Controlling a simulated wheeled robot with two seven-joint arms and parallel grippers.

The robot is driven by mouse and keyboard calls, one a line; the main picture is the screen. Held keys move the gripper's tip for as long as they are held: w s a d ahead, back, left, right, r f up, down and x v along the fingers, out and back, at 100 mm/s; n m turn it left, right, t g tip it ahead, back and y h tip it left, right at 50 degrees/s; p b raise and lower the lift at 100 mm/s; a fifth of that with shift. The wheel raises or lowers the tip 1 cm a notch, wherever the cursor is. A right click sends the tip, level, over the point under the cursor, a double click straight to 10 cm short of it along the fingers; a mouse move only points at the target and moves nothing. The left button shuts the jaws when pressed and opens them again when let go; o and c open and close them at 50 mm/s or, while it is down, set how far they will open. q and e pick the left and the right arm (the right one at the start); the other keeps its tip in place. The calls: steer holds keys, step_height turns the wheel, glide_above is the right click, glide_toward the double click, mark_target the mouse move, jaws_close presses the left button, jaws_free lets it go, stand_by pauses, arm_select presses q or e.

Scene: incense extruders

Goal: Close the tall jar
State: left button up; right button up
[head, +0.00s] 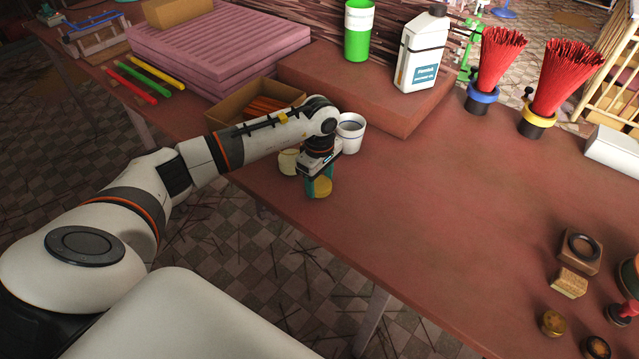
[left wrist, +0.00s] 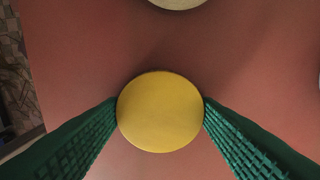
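My left gripper (head: 320,185) points down near the table's front edge. Its green fingers (left wrist: 160,105) press against both sides of a round yellow lid (left wrist: 160,112), which also shows in the head view (head: 323,187). I cannot tell whether the lid rests on the table or is slightly above it. A cream round jar (head: 288,162) stands just behind and left of the gripper, partly hidden by it. A pale round top, likely of that jar, shows at the upper edge of the left wrist view (left wrist: 177,3). My right gripper is not in view.
A white cup (head: 351,134) stands close behind the gripper. A cardboard box (head: 235,108) of brown sticks lies left of it, and a raised red block (head: 330,90) carries a green container and white bottle.

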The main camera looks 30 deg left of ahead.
mark_target(319, 184)
arm_select(q)
steer(key=shift+r, duration=0.1)
steer(key=shift+c, duration=0.2)
step_height(319, 184, up, 10)
steer(key=b, duration=0.2)
steer(key=shift+f, duration=0.2)
stand_by(0.4)
